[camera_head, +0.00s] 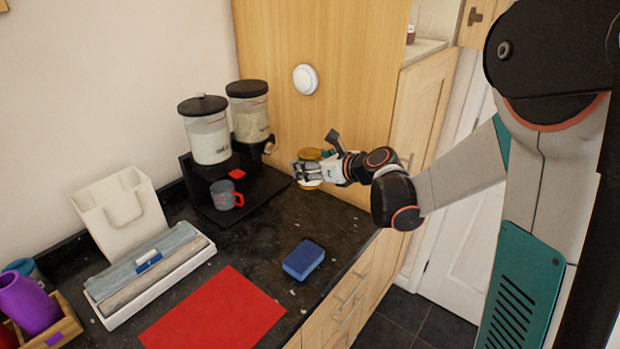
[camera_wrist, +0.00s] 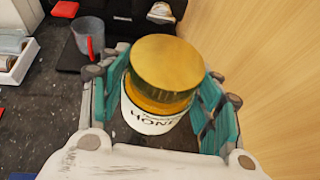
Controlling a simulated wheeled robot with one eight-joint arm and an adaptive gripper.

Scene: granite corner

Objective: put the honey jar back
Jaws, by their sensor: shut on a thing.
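The honey jar has a gold lid and a white label reading "HONEY". It fills the middle of the wrist view (camera_wrist: 162,75), upright between the teal fingers. My gripper (camera_wrist: 165,105) is shut on the jar's sides. In the head view my gripper (camera_head: 305,172) is at the right end of the dark counter, by the wooden panel. The jar's gold lid (camera_head: 309,154) shows just behind the fingers, and most of the jar is hidden there. I cannot tell whether the jar's base touches the counter.
Left of my gripper, a black stand (camera_head: 262,186) holds two dispensers (camera_head: 207,130) and a grey mug (camera_head: 225,196) with a red handle. A blue sponge (camera_head: 303,260) and a red mat (camera_head: 214,312) lie nearer the front. A white tray (camera_head: 199,256) is further left. Dark counter between is clear.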

